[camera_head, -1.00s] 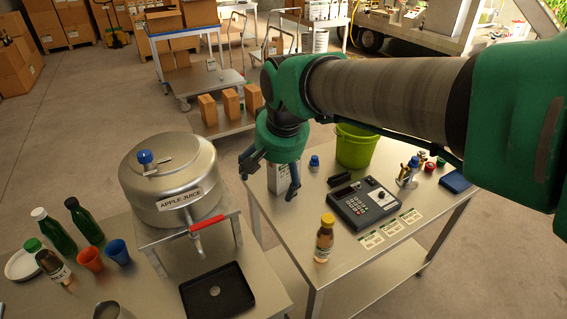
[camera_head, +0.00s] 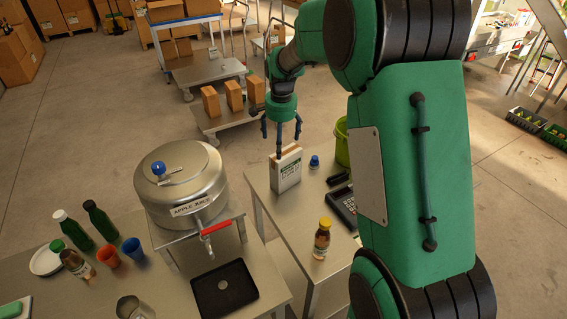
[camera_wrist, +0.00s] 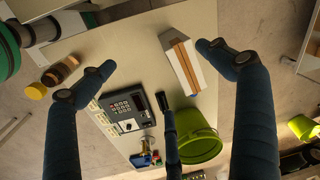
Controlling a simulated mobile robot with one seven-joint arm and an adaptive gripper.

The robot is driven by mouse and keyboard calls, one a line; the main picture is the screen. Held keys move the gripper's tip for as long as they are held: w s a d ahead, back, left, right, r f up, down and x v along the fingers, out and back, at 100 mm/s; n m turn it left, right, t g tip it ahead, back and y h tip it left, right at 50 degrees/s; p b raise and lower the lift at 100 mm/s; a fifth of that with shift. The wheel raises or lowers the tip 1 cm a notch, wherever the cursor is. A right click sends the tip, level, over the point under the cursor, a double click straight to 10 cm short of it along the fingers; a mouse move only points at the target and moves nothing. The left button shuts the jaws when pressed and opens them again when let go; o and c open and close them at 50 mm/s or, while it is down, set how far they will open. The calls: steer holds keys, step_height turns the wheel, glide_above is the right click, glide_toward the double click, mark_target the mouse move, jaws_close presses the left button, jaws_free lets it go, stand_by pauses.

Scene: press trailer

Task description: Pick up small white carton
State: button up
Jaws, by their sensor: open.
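The small white carton (camera_head: 287,172) stands upright on the steel table, near its far left corner, with printing on its front and a tan strip along its top. My gripper (camera_head: 281,138) is open and empty above it, fingers pointing down. The nearest finger overlaps the carton's top edge in the head view; I cannot tell whether it touches. In the wrist view the carton (camera_wrist: 181,60) shows between the spread fingers of my gripper (camera_wrist: 160,78), closer to the right finger. The carton's far side is hidden.
A blue-capped small bottle (camera_head: 314,162) and a green bucket (camera_wrist: 201,143) stand near the carton. A keypad device (camera_wrist: 124,108) and a juice bottle (camera_head: 322,240) are on the same table. The apple juice tank (camera_head: 181,180) stands left. My arm hides the table's right part.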

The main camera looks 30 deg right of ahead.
mark_target(288, 170)
steer(key=w+d+f+m+p, duration=0.1)
steer(key=d+f, duration=0.1)
steer(key=w+d+f+m+p, duration=0.1)
steer(key=w+d+f, duration=0.1)
steer(key=f, duration=0.1)
steer(key=w+d+f+m+g+p, duration=0.1)
steer(key=w+d+f, duration=0.1)
steer(key=f, duration=0.1)
steer(key=shift+w+d+f, duration=0.15)
steer(key=shift+d+f, duration=0.05)
steer(key=shift+d, duration=0.15)
steer(key=shift+f, duration=4.3)
steer(key=shift+a+f, duration=0.1)
steer(key=shift+f, duration=2.45)
steer(key=shift+c, duration=0.2)
